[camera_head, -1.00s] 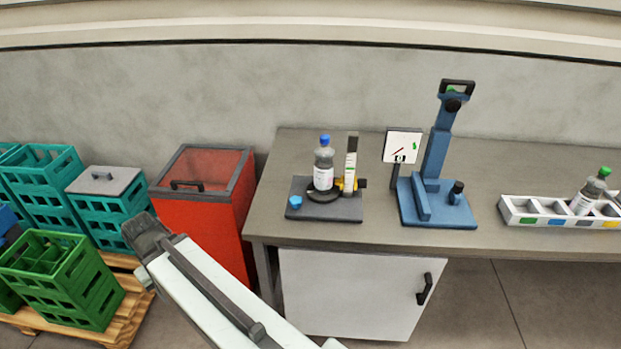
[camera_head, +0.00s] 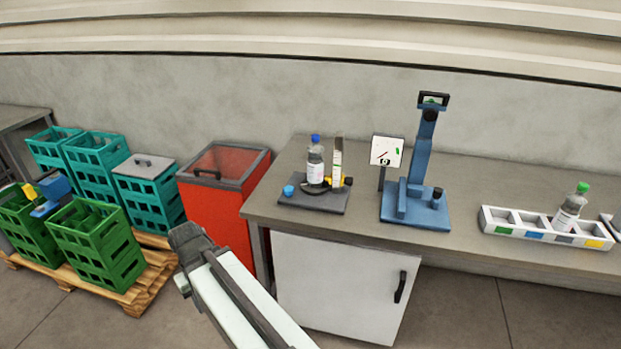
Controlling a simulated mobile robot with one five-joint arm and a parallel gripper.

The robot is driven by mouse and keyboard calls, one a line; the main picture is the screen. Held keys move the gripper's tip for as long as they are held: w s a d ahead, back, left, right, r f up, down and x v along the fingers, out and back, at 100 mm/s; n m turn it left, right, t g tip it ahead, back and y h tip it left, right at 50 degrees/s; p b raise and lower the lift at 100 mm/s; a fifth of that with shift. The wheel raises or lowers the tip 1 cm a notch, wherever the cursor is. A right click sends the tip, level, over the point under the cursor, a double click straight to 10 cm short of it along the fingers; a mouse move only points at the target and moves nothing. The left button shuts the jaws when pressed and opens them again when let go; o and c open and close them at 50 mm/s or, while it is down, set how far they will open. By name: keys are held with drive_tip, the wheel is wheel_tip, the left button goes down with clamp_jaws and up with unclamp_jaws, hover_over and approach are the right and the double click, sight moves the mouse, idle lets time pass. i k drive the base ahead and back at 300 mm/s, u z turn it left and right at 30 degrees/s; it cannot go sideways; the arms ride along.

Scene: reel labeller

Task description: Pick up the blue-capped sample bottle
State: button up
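The blue-capped sample bottle (camera_head: 316,165) stands upright on the dark base of the reel labeller (camera_head: 310,200), near the left end of the bench. It is clear with a white label. A pale upright post with a dark top stands just to its right. My gripper (camera_head: 186,240) is at the end of my arm, low and left of the bench, in front of the red bin. It is well apart from the bottle. Its fingers are seen from behind and too small to tell whether they are open.
A blue stand (camera_head: 415,190) and small display panel (camera_head: 387,151) stand right of the labeller. A white tray (camera_head: 510,228) holds a green-capped bottle (camera_head: 570,209). The red bin (camera_head: 222,205) and crates (camera_head: 98,250) on a pallet (camera_head: 150,285) lie left. The bench front (camera_head: 345,222) is clear.

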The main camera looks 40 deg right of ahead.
sight(316, 161)
drive_tip(key=z, duration=0.25)
drive_tip(key=i, duration=0.7)
drive_tip(key=u, duration=0.25)
drive_tip(key=k, duration=0.7)
drive_tip(key=z, duration=0.15)
drive_tip(key=i, duration=0.9)
